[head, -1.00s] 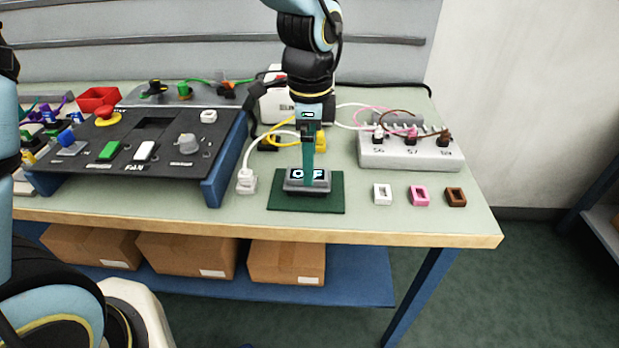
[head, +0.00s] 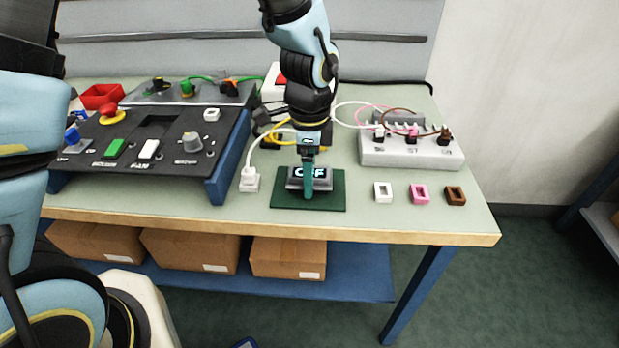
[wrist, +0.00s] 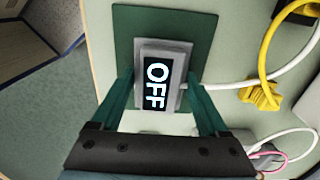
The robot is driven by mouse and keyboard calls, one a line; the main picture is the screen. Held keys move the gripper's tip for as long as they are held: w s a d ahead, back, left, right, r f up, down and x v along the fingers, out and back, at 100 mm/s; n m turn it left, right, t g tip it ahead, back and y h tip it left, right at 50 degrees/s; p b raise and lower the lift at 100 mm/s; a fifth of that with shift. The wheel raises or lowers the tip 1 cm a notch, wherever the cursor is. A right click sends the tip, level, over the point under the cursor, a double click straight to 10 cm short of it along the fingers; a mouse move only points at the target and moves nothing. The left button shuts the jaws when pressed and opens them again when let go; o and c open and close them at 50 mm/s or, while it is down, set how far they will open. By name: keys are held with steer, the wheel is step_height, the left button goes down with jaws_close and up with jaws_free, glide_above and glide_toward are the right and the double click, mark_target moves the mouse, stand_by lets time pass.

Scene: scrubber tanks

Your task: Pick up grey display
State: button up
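The grey display (head: 322,184) is a small grey box with a black screen reading OFF. It lies on a dark green mat (head: 335,202) near the table's front edge. In the wrist view the display (wrist: 158,84) sits between the two teal fingers, its screen facing the camera. My gripper (head: 308,193) points down at it, and a finger hides part of the screen in the head view. In the wrist view my gripper (wrist: 160,82) is open, one finger on each side of the box. I cannot tell whether the fingers touch it.
A white cable (wrist: 225,83) runs beside the display. A white plug (head: 250,180) stands left of the mat. A dark control panel (head: 180,130) lies further left. A grey socket block (head: 410,153) and white, pink and brown rings (head: 420,193) are at right.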

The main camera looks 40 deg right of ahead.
steer(key=c, duration=0.7)
step_height(320, 180, up, 15)
steer(key=p, duration=0.3)
steer(key=shift+f, duration=0.15)
steer(key=w+a+p, duration=0.3)
steer(key=w+a, duration=0.2)
steer(key=w, duration=0.3)
steer(key=w+a+p, duration=0.3)
steer(key=w+a, duration=0.2)
steer(key=w, duration=0.3)
steer(key=shift+w+a, duration=0.2)
steer(key=shift+w, duration=0.1)
stand_by(0.4)
stand_by(0.7)
